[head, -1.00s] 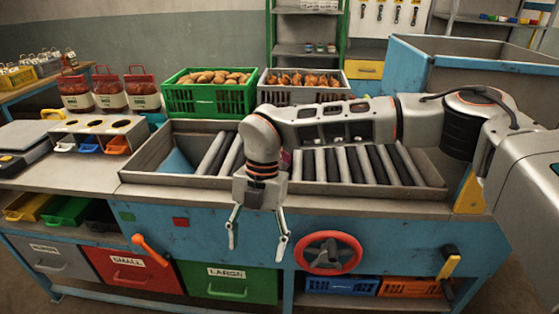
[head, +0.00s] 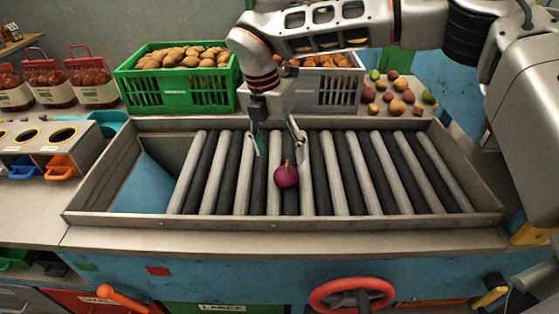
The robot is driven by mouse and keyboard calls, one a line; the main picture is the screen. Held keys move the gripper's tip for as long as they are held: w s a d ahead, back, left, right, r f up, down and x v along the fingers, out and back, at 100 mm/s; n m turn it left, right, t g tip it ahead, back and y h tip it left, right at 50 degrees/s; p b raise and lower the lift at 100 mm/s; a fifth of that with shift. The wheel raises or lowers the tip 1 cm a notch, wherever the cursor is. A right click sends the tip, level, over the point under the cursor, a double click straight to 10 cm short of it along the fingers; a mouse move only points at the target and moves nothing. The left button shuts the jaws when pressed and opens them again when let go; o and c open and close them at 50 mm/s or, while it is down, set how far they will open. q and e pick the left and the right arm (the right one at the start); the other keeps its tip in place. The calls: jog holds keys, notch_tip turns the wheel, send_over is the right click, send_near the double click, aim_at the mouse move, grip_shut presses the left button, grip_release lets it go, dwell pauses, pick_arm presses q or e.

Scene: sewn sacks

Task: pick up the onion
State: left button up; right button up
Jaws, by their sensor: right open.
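A red-purple onion (head: 286,177) with a short pale tip lies on the rollers near the middle of the sorting tray (head: 85,195). My right gripper (head: 276,152) is above and just behind it in the head view, fingers pointing down and spread open. Its right fingertip shows close to the onion's top; I cannot tell whether it touches. Nothing shows between the fingers apart from rollers. My left gripper is not in view.
The tray has raised metal walls and a blue chute (head: 148,187) at left. A green crate of potatoes (head: 150,92) and a grey crate (head: 335,95) stand behind it. Loose vegetables lie at back right. A red handwheel (head: 318,296) is below the front edge.

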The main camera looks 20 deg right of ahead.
aim_at(284, 167)
jog(key=shift+w+f, duration=0.1)
jog(key=shift+f, duration=0.25)
jog(key=shift+s+d+f, duration=0.15)
jog(key=shift+f, duration=0.35)
jog(key=shift+s+d+f, duration=0.1)
jog(key=shift+d+f, duration=0.05)
jog(key=shift+f, duration=0.35)
jog(key=f, duration=0.2)
jog(key=d+f+p, duration=0.1)
jog(key=f, duration=0.2)
jog(key=shift+w, duration=0.2)
jog(key=shift+r, duration=0.1)
jog(key=c, duration=1.3)
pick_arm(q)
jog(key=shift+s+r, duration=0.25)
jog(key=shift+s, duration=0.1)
pick_arm(e)
jog(key=shift+o, duration=0.2)
